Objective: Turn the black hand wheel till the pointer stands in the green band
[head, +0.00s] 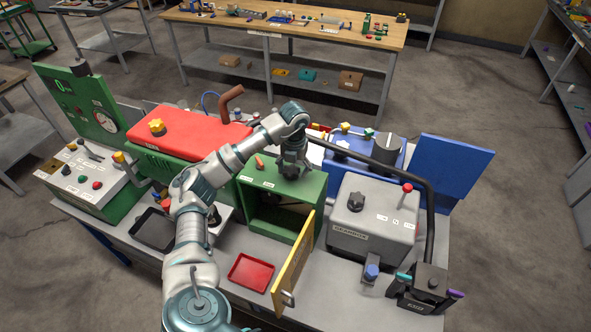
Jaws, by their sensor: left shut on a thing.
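My left arm comes in from the lower left, arches over the bench and points down. My left gripper (292,172) is shut on a dark part on top of the green cabinet. That part seems to be the black hand wheel, but the fingers hide most of it and I cannot make out its rim. A round gauge (104,117) with a pale dial is on the upright green panel at the left. Its pointer and any green band are too small to read. My right gripper is not in view.
The green cabinet's yellow door (293,262) stands open towards me. A red tray (251,272) lies beside it. A thick black pipe (430,215) arches behind the gearbox.

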